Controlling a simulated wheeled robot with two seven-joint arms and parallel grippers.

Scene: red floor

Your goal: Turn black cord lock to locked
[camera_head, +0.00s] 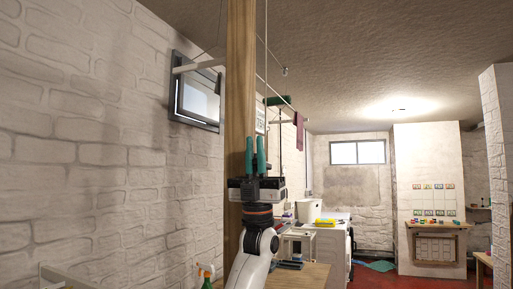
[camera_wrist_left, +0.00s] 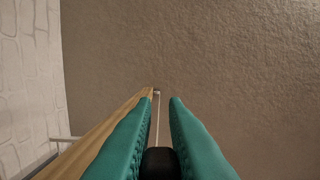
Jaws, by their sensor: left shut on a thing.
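My left gripper (camera_head: 255,142) points up in front of a wooden post (camera_head: 240,60), with its two green fingers a small gap apart. In the left wrist view the fingers (camera_wrist_left: 160,98) are on either side of a black piece, which looks like the black cord lock (camera_wrist_left: 160,164); the gripper is shut on it. A thin pale cord (camera_wrist_left: 157,125) runs up from it between the fingers toward the ceiling. In the head view the lock cannot be made out, and its locked or unlocked position cannot be told. My right gripper is in neither view.
The post stands close beside the gripper, near a white brick wall (camera_head: 100,140) with a small window (camera_head: 197,95). A rail with a dark red cloth (camera_head: 299,131) hangs behind. A wooden tabletop (camera_head: 298,277) and white appliances lie below; open floor is at the right.

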